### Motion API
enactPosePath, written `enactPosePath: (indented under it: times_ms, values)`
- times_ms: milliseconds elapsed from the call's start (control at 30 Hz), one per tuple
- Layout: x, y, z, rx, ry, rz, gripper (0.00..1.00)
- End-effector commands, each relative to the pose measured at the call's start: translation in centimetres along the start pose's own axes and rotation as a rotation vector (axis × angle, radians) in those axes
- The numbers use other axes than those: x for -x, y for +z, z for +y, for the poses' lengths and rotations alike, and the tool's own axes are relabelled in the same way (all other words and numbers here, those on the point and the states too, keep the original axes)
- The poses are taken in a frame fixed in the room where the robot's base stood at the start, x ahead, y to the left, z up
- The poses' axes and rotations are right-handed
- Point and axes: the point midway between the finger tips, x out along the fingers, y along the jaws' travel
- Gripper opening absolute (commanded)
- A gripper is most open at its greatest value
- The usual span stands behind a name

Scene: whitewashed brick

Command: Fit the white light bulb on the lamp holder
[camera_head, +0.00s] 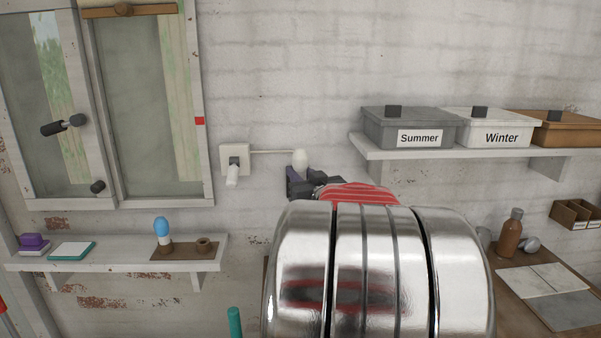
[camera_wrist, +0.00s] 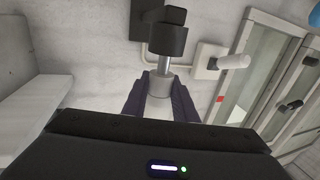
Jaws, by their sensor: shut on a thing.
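Neck and holder appear in line and touching; I cannot tell how deep the neck sits.
A wall box (camera_head: 226,153) with a white handle stands left of the bulb, a thin conduit running from it. A small shelf (camera_head: 120,266) at lower left carries a blue bulb (camera_head: 161,227). Labelled boxes stand on a wall shelf (camera_head: 440,153) at right.

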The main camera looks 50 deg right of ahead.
Motion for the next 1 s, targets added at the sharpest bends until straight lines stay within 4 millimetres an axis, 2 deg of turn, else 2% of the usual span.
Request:
enactPosePath:
  times_ms: [1000]
  values:
    - [0.0, 2.2, 0.0, 0.0, 0.0, 0.0, 0.03]
